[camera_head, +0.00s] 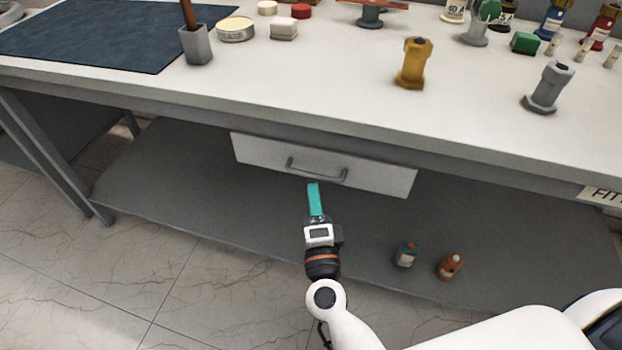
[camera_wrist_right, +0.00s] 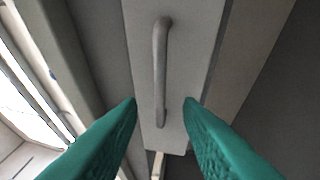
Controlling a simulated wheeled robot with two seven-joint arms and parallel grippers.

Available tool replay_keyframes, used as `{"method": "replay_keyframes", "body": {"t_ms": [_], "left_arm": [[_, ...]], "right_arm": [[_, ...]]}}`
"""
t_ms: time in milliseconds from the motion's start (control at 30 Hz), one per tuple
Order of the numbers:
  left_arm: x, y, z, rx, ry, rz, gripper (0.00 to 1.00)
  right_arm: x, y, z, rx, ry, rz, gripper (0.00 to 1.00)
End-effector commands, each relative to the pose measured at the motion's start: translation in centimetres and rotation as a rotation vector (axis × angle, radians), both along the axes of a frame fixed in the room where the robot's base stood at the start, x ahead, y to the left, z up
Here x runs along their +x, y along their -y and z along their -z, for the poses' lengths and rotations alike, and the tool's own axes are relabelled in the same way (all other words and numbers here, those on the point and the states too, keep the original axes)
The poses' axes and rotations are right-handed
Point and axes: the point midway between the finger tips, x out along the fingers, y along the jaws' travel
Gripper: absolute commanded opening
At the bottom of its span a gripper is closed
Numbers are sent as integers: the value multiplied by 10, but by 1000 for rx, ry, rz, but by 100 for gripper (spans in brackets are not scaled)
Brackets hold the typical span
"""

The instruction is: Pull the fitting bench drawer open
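The drawer (camera_head: 380,175) is a light grey front under the white bench top, and it looks shut in the head view. Its dark bar handle (camera_head: 317,170) sits at the middle of the front. My right gripper (camera_head: 314,187) is just in front of and below the handle. In the right wrist view the green fingers of the right gripper (camera_wrist_right: 160,102) are apart, with the handle (camera_wrist_right: 160,70) ahead of and between them, nothing held. The drawer front (camera_wrist_right: 185,85) fills the middle of that view. My left gripper is not in view.
The bench top (camera_head: 310,85) carries a yellow fitting (camera_head: 414,63), a grey fitting (camera_head: 548,87) and a grey cup (camera_head: 196,45). Two small bottles (camera_head: 405,254) (camera_head: 449,266) stand on the lower shelf (camera_head: 200,200). The space in front of the drawer is otherwise clear.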

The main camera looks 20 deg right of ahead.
Motion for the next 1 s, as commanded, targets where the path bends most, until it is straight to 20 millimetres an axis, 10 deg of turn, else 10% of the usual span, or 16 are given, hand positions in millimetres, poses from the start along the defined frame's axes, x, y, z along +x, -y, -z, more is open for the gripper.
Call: {"method": "replay_keyframes", "body": {"t_ms": [633, 867, 1000], "left_arm": [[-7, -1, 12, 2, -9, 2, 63], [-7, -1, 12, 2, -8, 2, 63], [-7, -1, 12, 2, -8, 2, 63]], "right_arm": [[43, 8, -7, -1, -1, -1, 32], [43, 8, -7, -2, -1, -1, 0], [43, 8, -7, -2, -1, -1, 0]]}}
